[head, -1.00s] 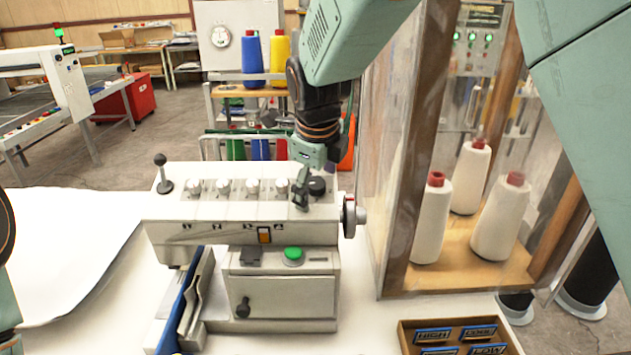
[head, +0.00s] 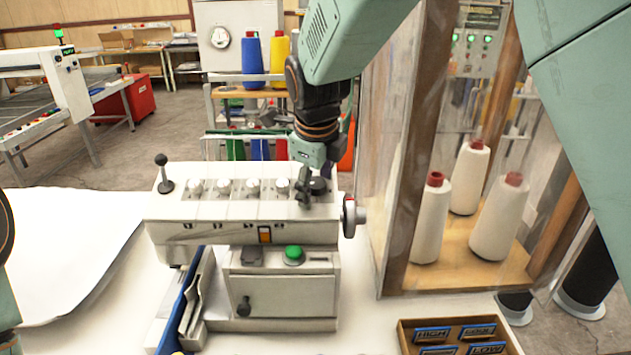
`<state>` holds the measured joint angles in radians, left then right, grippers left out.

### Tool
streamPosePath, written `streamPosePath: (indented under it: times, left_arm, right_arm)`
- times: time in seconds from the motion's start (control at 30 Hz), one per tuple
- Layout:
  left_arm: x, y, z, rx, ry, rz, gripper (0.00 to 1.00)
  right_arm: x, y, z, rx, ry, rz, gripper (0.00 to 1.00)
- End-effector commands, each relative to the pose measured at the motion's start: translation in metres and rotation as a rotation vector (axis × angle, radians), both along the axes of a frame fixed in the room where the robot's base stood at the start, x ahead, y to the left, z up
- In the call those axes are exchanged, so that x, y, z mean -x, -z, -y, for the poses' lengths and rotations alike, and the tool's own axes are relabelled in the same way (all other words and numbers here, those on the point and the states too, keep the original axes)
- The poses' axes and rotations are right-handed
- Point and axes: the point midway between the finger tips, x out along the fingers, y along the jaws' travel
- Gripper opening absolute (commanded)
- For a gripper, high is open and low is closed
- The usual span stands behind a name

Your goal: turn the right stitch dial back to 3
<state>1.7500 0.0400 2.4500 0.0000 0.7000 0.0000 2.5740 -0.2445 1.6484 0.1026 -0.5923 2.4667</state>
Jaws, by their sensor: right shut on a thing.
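The pale sewing machine (head: 240,232) stands on the white table, with a row of silver dials (head: 253,186) along its top panel. A dark round dial (head: 318,185) sits at the right end of that row. My right gripper (head: 304,199) comes down from above at this end, its fingers against the dark dial, and is shut on it. The fingers cover part of the dial, and its number marks are too small to read. My left gripper is out of view; only a bit of the left arm shows at the left edge.
A black-knobbed lever (head: 163,173) stands at the machine's left end and a handwheel (head: 350,215) at its right. A clear-walled cabinet with white thread cones (head: 430,220) stands close on the right. A wooden tray (head: 403,334) of labels lies front right. White cloth (head: 65,250) lies left.

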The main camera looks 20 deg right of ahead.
Motion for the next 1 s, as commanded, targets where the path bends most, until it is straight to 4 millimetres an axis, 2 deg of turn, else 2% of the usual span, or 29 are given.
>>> streamPosePath:
  times: [0.03, 0.37, 1.0]
  left_arm:
    - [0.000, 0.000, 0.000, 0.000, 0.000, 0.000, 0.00]
    - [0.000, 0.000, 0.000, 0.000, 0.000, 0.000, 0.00]
    - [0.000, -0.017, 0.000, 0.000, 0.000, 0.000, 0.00]
  right_arm:
    - [0.001, 0.005, 0.001, 0.002, -0.003, -0.006, 0.50]
    - [0.002, 0.005, 0.001, 0.005, -0.009, -0.009, 0.50]
    - [0.003, 0.005, 0.001, 0.081, -0.218, -0.036, 0.46]
